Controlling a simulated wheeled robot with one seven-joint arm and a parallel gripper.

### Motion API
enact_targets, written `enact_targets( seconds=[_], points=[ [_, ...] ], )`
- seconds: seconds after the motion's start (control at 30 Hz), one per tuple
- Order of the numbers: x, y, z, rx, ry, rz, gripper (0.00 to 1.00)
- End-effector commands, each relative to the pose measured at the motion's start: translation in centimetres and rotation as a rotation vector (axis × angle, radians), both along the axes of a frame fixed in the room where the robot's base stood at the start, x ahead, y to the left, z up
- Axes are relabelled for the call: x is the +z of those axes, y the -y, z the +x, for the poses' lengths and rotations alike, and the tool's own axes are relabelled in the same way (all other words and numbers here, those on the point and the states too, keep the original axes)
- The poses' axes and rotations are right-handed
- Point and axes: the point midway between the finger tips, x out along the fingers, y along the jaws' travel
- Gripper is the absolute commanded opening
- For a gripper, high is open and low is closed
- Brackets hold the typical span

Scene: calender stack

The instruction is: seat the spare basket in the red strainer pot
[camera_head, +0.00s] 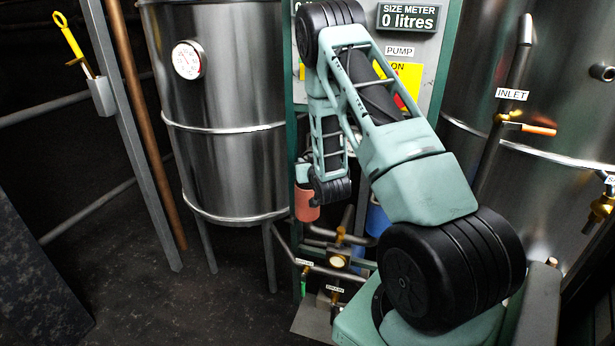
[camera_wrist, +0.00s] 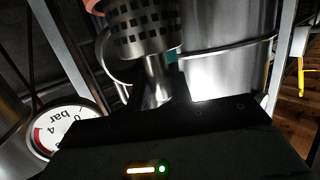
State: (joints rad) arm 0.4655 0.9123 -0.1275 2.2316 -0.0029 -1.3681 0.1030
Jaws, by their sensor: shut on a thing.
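The red strainer pot (camera_head: 307,205) stands on the pipework below the green panel in the head view, partly behind my arm. A reddish edge, likely the same pot (camera_wrist: 97,6), shows at the top of the wrist view. The spare basket (camera_wrist: 146,32) is a perforated metal cylinder with a plain band and a smooth stem. My gripper (camera_wrist: 156,92) is shut on its stem. The basket's far end runs out of the frame beside the reddish edge, and I cannot tell whether it is inside the pot. In the head view my arm's end is just above the pot; the basket is not discernible.
A steel tank (camera_head: 225,110) stands left of the pot, and another (camera_head: 555,185) with the inlet pipe is at the right. Pipes and small valves (camera_head: 338,262) crowd below the pot. A pressure gauge (camera_wrist: 65,125) is close by in the wrist view. Open floor (camera_head: 190,300) lies at lower left.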

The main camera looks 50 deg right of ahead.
Motion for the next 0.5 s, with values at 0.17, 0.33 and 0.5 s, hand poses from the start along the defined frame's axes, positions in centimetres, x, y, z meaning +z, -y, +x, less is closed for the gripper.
enact_targets(
  seconds=[0.17,0.33,0.5],
  points=[
    [-1.3,0.0,0.0,-0.001,0.001,-0.001,0.0],
    [-3.6,0.1,0.0,-0.001,-0.001,0.0,0.0],
    [-4.9,0.0,0.0,-0.001,0.002,-0.001,0.0]
  ],
)
